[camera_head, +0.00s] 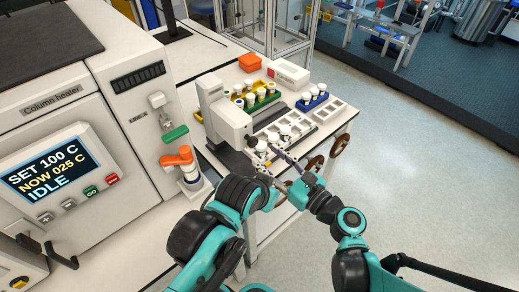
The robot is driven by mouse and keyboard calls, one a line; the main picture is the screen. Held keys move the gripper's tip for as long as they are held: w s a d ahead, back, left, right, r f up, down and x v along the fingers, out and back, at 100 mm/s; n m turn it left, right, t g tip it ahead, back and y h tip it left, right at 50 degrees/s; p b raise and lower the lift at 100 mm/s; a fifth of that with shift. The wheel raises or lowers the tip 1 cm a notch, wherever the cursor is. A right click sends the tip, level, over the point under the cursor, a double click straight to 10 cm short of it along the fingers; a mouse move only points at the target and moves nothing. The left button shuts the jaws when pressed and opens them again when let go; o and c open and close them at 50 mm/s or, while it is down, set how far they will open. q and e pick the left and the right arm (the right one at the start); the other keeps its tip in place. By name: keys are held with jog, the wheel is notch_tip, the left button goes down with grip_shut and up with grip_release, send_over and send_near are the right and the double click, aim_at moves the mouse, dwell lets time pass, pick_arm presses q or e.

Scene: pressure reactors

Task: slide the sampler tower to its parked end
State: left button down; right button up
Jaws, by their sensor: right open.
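The sampler tower (228,122) is a white upright block with an overhanging head, standing at the left part of the sampler bench, near the column heater. Its head is over the near left side of the vial trays. My right gripper (265,160) is open, its dark fingers spread near the front of the tower and over the near vials. I cannot tell whether a finger touches the tower. The left gripper's fingers cannot be made out there.
The column heater (60,130) reads IDLE. An orange-topped valve (178,158) stands left of my arms. Brown handwheels (340,146) are at the bench's right edge. Floor to the right is clear.

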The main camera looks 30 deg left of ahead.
jog(key=v, duration=0.7)
dwell(0.3)
jog(key=w+d+f+n+t+h, duration=0.1)
jog(key=d+f+n+h, duration=0.25)
jog(key=d+n, duration=0.25)
jog(key=w+d+f+n+h, duration=0.1)
jog(key=d+f+n+h, duration=0.2)
jog(key=d+n+h, duration=0.25)
jog(key=s+d+n+h, duration=0.2)
jog(key=d+n+h, duration=0.2)
jog(key=d, duration=0.6)
jog(key=s+d+f+n+h, duration=0.1)
jog(key=d+n+h, duration=0.3)
jog(key=d, duration=0.6)
jog(key=shift+s+d+n, duration=0.3)
jog(key=shift+s+n, duration=0.25)
jog(key=shift+n, duration=0.6)
